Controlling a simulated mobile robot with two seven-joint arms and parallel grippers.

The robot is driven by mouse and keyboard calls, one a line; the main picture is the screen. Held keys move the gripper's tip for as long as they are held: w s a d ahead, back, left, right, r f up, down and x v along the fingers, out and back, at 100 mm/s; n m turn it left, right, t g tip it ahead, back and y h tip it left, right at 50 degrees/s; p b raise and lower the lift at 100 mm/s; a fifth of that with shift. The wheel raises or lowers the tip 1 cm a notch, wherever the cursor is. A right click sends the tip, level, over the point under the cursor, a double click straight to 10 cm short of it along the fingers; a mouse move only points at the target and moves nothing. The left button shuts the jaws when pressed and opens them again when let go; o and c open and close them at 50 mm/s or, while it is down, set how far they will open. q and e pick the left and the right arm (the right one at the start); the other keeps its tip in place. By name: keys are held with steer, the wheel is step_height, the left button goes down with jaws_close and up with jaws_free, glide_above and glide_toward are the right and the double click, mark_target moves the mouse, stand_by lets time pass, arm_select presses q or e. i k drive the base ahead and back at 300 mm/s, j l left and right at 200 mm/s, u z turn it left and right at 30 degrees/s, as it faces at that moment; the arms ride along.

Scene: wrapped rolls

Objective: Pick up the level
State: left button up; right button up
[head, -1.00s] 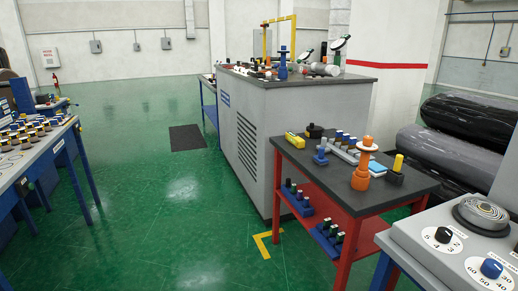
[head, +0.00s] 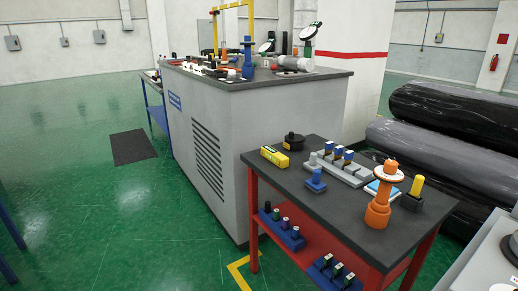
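The level is most likely the small yellow bar-shaped block (head: 275,156) lying at the left back edge of the dark-topped red table (head: 330,200) in the head view. It has dark marks on its face and nothing covers it. Neither of my grippers shows in the head view.
On the same table stand a black round piece (head: 293,141), a grey rack with blue-topped pieces (head: 338,165), an orange spindle (head: 379,205) and a yellow-handled piece (head: 414,193). A large grey cabinet (head: 215,150) stands behind. Green floor (head: 150,215) is open at left.

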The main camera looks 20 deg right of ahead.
mark_target(283, 161)
steer(key=i+z, duration=0.15)
steer(key=i, duration=0.5)
steer(key=i+j+z, duration=0.1)
steer(key=i, duration=0.5)
steer(key=i+j+z, duration=0.15)
steer(key=i+z, duration=0.25)
steer(key=i+j+z, duration=0.25)
steer(key=z, duration=0.15)
steer(key=i+j+z, duration=0.6)
steer(key=j+z, duration=0.25)
steer(key=l, duration=0.1)
